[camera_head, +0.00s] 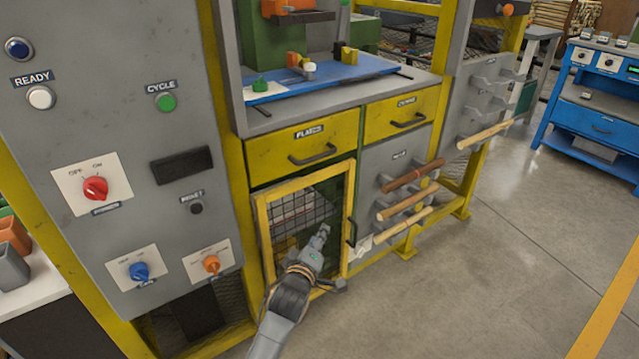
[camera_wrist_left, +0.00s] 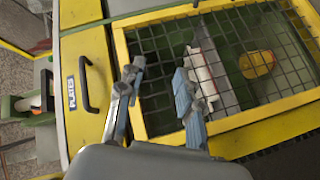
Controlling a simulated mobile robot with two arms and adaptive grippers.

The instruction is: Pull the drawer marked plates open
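The yellow drawer marked plates (camera_head: 288,152) is shut, under the work surface, with a dark bar handle (camera_head: 313,154) across its front. In the left wrist view the drawer (camera_wrist_left: 80,115) stands at the left, its label beside its handle (camera_wrist_left: 88,84). My left gripper (camera_head: 322,233) is in front of the mesh door, below the drawer and apart from its handle. In the left wrist view my left gripper (camera_wrist_left: 158,88) shows two spread fingers with nothing between them. My right gripper is in neither view.
A yellow-framed mesh door (camera_head: 348,215) is shut below the drawer. Another yellow drawer (camera_head: 373,121) with a handle is to the right. The floor (camera_head: 500,260) at right is clear.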

